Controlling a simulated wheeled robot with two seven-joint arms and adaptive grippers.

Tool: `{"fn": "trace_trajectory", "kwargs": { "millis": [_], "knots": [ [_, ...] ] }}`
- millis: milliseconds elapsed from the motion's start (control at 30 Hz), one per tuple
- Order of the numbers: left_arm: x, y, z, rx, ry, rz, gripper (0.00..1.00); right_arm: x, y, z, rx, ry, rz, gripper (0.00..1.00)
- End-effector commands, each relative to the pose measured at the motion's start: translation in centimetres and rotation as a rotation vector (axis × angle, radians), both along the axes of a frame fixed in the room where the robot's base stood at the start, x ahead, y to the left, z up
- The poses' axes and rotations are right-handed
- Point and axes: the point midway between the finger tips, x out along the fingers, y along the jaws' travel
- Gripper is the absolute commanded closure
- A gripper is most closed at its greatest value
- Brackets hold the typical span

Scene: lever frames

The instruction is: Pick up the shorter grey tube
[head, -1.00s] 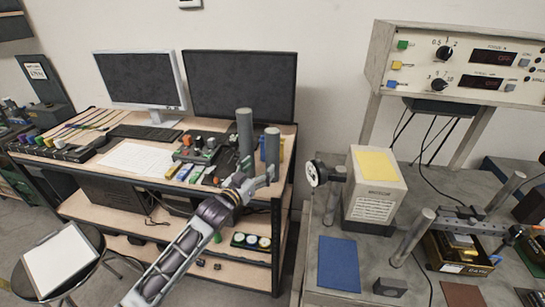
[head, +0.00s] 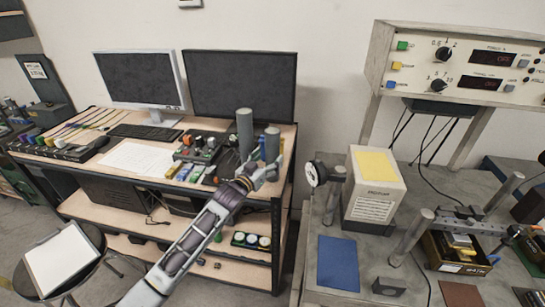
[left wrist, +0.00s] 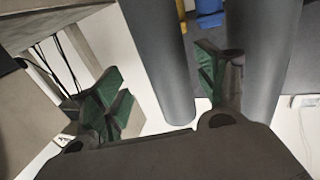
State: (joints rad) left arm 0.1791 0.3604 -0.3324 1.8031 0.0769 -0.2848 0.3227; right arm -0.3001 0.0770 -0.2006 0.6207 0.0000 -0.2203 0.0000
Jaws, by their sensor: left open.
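The shorter grey tube (head: 272,143) stands upright near the right end of the wooden desk. The taller grey tube (head: 245,130) stands just left of it. My left gripper (head: 268,172) is open in front of the shorter tube, by its lower part. In the left wrist view, which looks upside down, the shorter tube (left wrist: 158,50) shows between the green-padded fingers of the gripper (left wrist: 158,90). The taller tube (left wrist: 265,50) passes behind the right-hand finger there. I cannot tell whether either finger touches a tube. My right gripper is not in view.
Small coloured parts (head: 195,150) and a white sheet (head: 138,158) lie left of the tubes. A dark monitor (head: 240,85) stands behind them. A grey bench (head: 310,250) with a white box (head: 374,190) is to the right, across a gap.

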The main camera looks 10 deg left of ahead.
Motion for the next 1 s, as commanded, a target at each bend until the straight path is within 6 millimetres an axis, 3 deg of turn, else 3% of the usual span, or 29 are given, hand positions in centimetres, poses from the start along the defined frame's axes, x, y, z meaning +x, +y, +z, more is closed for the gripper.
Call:
{"fn": "trace_trajectory", "kwargs": {
  "millis": [367, 1000],
  "knots": [
    [0.4, 0.0, 0.1, 0.000, -0.001, 0.000, 0.28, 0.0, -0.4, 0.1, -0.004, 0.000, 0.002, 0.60],
    [4.8, -0.8, 0.1, -0.001, -0.002, 0.000, 0.28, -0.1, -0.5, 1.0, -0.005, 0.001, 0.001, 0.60]
  ]
}}
